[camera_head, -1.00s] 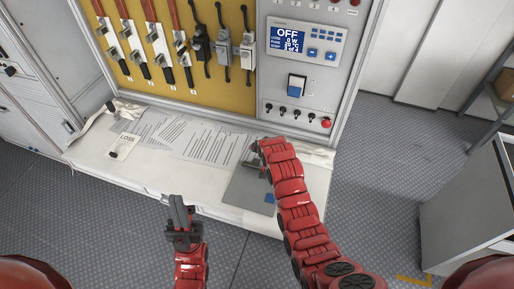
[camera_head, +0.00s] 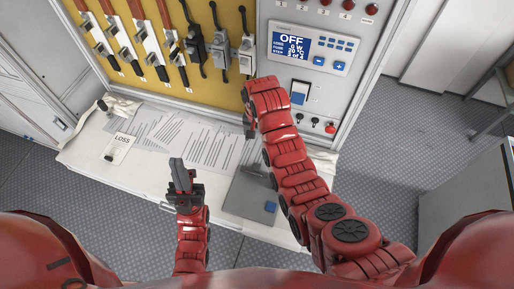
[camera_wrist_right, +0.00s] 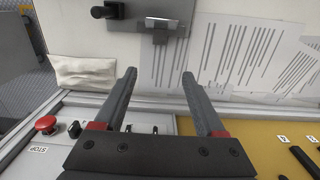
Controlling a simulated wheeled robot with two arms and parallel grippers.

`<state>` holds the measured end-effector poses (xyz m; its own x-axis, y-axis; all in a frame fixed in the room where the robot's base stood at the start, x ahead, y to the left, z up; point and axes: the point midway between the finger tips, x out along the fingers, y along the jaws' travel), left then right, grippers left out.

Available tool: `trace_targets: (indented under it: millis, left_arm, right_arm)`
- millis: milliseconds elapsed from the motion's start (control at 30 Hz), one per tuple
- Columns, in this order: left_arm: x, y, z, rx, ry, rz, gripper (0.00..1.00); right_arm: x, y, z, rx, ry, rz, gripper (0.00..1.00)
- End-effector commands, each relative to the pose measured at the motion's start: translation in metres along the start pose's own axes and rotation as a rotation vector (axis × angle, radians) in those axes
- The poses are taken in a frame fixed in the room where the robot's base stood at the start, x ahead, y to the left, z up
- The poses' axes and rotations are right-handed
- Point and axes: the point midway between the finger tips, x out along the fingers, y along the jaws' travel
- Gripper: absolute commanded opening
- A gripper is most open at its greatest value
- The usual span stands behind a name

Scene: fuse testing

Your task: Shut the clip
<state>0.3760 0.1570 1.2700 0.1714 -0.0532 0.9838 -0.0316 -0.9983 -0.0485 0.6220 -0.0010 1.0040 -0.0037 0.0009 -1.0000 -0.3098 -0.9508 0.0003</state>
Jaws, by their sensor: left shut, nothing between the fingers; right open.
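A dark grey plate (camera_head: 240,197) with a blue square lies on the white bench. In the right wrist view, a small metal piece (camera_wrist_right: 160,33), which may be the clip, and a black knob (camera_wrist_right: 113,10) sit near the top edge. I cannot tell whether that piece is open or shut. My right gripper (camera_head: 249,128) is in front of the panel's lower edge, over the papers. My left gripper (camera_head: 177,165) is shut and empty, over the bench's front edge.
The yellow panel (camera_head: 205,77) carries several lever switches. Beside it are a display reading OFF (camera_head: 291,45), a blue-and-white switch (camera_head: 299,92) and a red stop button (camera_head: 330,128). Printed papers (camera_head: 205,143) and a LOSS card (camera_head: 120,146) lie on the bench.

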Motion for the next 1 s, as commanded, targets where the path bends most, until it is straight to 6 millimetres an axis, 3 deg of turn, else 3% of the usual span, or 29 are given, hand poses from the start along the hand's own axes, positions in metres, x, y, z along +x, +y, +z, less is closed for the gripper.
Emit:
trace_targets:
  millis: [167, 433, 567, 600, 700, 1000]
  left_arm:
    - [-0.018, 0.001, 0.003, 0.000, -0.001, 0.000, 0.00]
    - [-0.070, 0.004, 0.012, 0.000, -0.001, 0.000, 0.00]
    - [-0.084, 0.004, 0.014, 0.000, 0.000, 0.000, 0.00]
    - [-0.067, 0.003, 0.011, 0.000, -0.001, 0.000, 0.00]
    - [-0.057, 0.003, 0.009, 0.000, 0.000, 0.000, 0.00]
    - [-0.048, 0.002, 0.008, 0.000, 0.000, 0.000, 0.00]
  right_arm:
    - [0.018, 0.000, 0.001, 0.000, -0.004, 0.003, 0.72]
    - [0.071, 0.000, 0.001, 0.000, -0.003, 0.003, 0.72]
    - [0.100, 0.001, 0.002, -0.001, -0.006, 0.005, 0.72]
    - [0.096, 0.001, 0.003, -0.001, -0.012, 0.008, 0.72]
    - [0.113, 0.002, 0.004, -0.001, -0.010, 0.007, 0.72]
    - [0.152, 0.000, 0.001, 0.000, -0.006, 0.004, 0.72]
